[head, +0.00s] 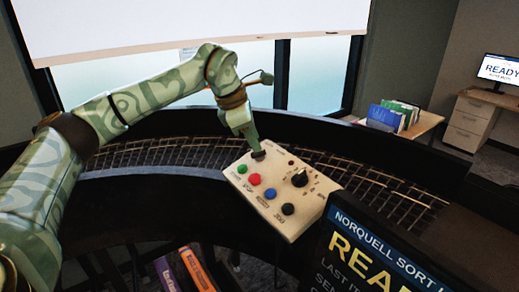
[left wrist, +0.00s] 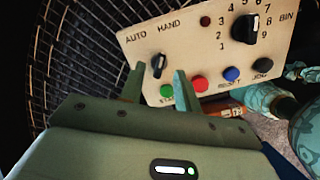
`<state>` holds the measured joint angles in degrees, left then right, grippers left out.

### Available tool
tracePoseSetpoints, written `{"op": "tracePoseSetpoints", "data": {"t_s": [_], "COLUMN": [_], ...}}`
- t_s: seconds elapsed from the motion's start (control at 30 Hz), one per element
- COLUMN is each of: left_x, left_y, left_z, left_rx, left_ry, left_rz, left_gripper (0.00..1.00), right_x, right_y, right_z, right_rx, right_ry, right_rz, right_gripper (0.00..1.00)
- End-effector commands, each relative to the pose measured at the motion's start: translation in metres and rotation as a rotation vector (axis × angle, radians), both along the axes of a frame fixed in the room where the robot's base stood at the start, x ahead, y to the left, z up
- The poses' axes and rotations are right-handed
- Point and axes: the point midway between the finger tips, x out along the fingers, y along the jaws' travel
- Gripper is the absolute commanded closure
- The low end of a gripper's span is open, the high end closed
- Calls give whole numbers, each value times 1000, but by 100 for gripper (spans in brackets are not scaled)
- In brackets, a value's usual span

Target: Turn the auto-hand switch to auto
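The auto-hand switch (left wrist: 158,66) is a small black knob on the cream control panel (left wrist: 190,50), below the printed words AUTO and HAND. Its pale mark seems to point up and slightly right, toward HAND. My left gripper (left wrist: 158,72) is open, with one finger on each side of the knob and a visible gap to each. Whether the fingertips touch the panel I cannot tell. My right gripper is not in view.
The panel also has a green button (head: 242,169), a red button (head: 254,179), a blue button (head: 270,193), a black button (head: 288,209) and a larger bin dial (head: 299,178). A dark screen (head: 375,250) stands at front right.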

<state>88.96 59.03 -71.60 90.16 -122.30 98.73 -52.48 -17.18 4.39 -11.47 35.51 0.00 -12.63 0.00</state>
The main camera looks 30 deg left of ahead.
Motion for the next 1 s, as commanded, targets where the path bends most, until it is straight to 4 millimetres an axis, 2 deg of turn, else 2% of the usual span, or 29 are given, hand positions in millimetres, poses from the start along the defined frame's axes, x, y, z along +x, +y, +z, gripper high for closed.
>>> {"op": "tracePoseSetpoints", "data": {"t_s": [0.1, 0.2, 0.57, 0.6, 0.7, 1.0], "left_x": [7, 12, 15, 15, 15, 15], "left_y": [-5, -7, -8, -8, -8, -8], "left_z": [-20, -30, -36, -36, -36, -36], "left_rx": [-1, -1, -2, -1, -1, -7], "left_ry": [2, 2, -1, -1, -1, 2], "left_rz": [0, 0, 0, 0, 0, 17], "left_gripper": [67, 67, 67, 70, 98, 100], "right_x": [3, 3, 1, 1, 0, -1], "right_y": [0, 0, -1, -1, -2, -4], "right_z": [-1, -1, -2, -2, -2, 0], "right_rx": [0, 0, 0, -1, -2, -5], "right_ry": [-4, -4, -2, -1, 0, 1], "right_rz": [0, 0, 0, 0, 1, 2], "right_gripper": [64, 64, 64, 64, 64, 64]}}
